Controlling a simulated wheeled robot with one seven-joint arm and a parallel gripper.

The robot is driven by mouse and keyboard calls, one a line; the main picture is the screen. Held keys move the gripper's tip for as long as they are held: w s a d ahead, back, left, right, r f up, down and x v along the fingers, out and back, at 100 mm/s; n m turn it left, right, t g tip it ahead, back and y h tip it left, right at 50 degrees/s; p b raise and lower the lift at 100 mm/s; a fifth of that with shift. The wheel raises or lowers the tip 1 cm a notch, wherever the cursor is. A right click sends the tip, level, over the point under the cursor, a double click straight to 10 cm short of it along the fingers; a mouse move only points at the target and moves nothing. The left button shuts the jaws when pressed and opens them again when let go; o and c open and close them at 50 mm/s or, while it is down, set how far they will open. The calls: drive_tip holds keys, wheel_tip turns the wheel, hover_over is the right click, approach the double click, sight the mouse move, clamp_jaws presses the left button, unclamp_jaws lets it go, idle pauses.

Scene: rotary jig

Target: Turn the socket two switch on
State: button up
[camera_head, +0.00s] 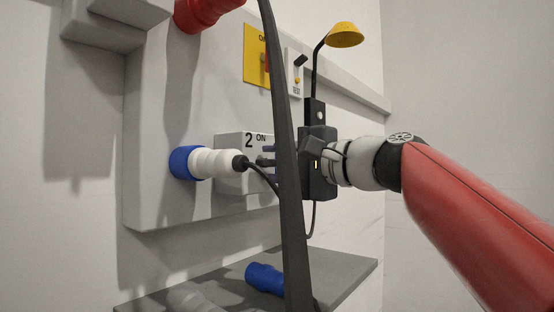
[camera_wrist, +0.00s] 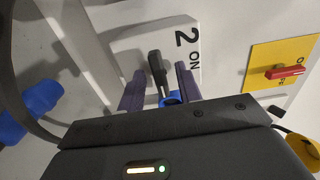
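The socket two unit is a light grey box marked "2" and "ON" (camera_head: 232,147) on the wall panel, and it also shows in the wrist view (camera_wrist: 125,48). Its dark switch handle (camera_wrist: 156,70) stands between my gripper's fingers in the wrist view. My gripper (camera_head: 267,160) is in front of the box's right part, reaching in from the right. Its two purple-grey fingers (camera_wrist: 160,88) are apart, one on each side of the handle, with gaps showing. Whether either finger touches the handle I cannot tell. A blue part (camera_wrist: 171,98) shows between the fingers. A dark cable partly hides the gripper in the head view.
A white and blue plug (camera_head: 205,163) sits left of the box. A thick dark cable (camera_head: 284,130) hangs in front of the panel. A yellow plate with a red switch (camera_head: 256,60) is above. A blue connector (camera_head: 265,278) lies on the grey shelf (camera_head: 345,268) below.

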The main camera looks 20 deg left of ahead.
drive_tip(key=shift+a, duration=0.1)
drive_tip(key=shift+c, duration=0.2)
clamp_jaws()
drive_tip(key=shift+f, duration=0.1)
drive_tip(key=n+b, duration=0.2)
drive_tip(key=n, duration=0.2)
drive_tip(key=shift+f+b, duration=0.1)
drive_tip(key=shift+b, duration=0.2)
drive_tip(key=n+b, duration=0.2)
drive_tip(key=n, duration=0.2)
drive_tip(key=shift+n, duration=0.3)
drive_tip(key=n+b, duration=0.1)
drive_tip(key=n, duration=0.3)
drive_tip(key=n+b, duration=0.1)
drive_tip(key=n, duration=0.4)
drive_tip(key=shift+n, duration=0.3)
